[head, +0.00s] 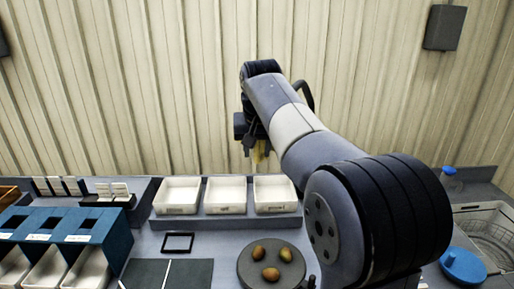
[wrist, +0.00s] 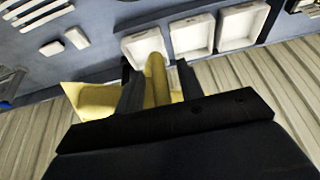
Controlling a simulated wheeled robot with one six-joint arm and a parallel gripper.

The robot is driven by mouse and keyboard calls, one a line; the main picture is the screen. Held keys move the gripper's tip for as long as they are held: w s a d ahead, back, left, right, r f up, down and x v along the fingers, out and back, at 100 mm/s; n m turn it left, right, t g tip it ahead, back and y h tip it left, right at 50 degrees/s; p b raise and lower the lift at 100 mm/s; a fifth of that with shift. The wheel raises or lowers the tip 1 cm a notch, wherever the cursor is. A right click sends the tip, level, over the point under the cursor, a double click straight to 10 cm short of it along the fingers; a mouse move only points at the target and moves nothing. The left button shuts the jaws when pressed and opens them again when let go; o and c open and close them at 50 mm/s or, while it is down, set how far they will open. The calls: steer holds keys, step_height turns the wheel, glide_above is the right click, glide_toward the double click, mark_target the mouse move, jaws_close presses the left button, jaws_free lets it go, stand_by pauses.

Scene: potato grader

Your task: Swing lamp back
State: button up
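My gripper (wrist: 158,75) is high in front of the wall, above the row of white trays, with a dark finger on each side of a yellow rod (wrist: 157,82). The rod and a wider pale-yellow piece (wrist: 92,100) beside the fingers look like parts of the lamp. In the head view, a small bit of yellow (head: 260,152) shows under my gripper (head: 250,147). My arm hides the rest of the lamp there. I cannot tell whether the fingers press on the rod or only stand around it.
Three white trays (head: 226,209) stand on the bench below. A round dark plate (head: 254,284) holds three potatoes. A blue sorter (head: 118,236) is at left. A wire basket (head: 496,212) and a blue round lid (head: 462,266) are at right. A dark box (head: 445,27) hangs on the wall.

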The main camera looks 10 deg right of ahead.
steer(key=shift+c, duration=0.4)
jaws_close()
